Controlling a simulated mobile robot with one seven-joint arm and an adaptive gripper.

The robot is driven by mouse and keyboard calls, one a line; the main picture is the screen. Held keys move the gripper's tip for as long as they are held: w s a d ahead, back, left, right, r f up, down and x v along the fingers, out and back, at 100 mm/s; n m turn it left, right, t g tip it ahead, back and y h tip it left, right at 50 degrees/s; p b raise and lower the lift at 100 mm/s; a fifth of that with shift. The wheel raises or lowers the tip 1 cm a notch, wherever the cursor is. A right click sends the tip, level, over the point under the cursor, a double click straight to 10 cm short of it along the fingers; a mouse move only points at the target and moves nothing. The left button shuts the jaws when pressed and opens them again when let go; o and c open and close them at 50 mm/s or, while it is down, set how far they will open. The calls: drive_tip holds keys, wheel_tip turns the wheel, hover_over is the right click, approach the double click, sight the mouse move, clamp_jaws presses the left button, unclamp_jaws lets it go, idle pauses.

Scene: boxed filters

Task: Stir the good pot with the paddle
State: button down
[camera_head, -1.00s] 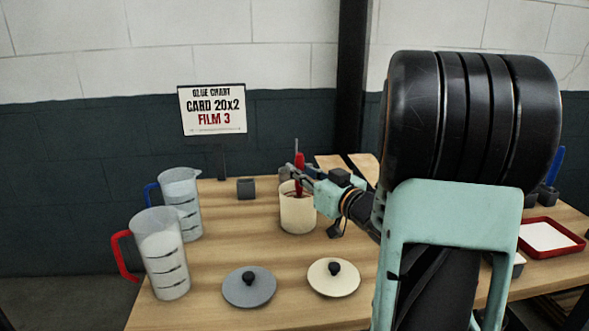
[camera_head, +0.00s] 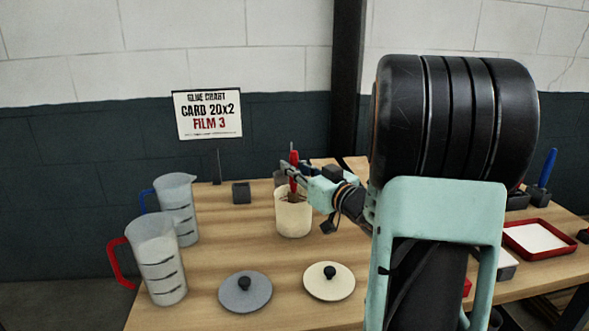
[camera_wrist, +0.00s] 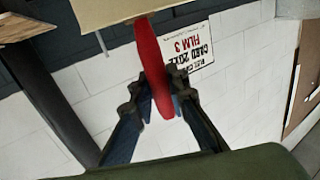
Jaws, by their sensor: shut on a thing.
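My gripper (camera_head: 290,172) is shut on the red handle of the paddle (camera_head: 294,158), which stands roughly upright over the cream pot (camera_head: 293,217). The paddle's brownish lower part shows at the pot's mouth; its end is hidden, and the pot's contents cannot be seen. In the wrist view, the red handle (camera_wrist: 150,58) sits between my two fingers, near a tan surface (camera_wrist: 105,12) at the top edge. A sign (camera_head: 208,114) reads "GLUE CHART, CARD 20X2, FILM 3".
A grey lid (camera_head: 240,292) and a cream lid (camera_head: 329,282) lie in front. A red-handled jug (camera_head: 160,262) and a blue-handled jug (camera_head: 178,207) stand left. A small dark block (camera_head: 241,193) is behind. A red tray (camera_head: 570,247) is at right.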

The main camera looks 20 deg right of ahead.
drive_tip(key=shift+r+p, duration=2.65)
drive_tip(key=shift+r, duration=1)
wheel_tip(320, 180, up, 6)
drive_tip(key=p, duration=0.5)
drive_tip(key=shift+f, duration=0.1)
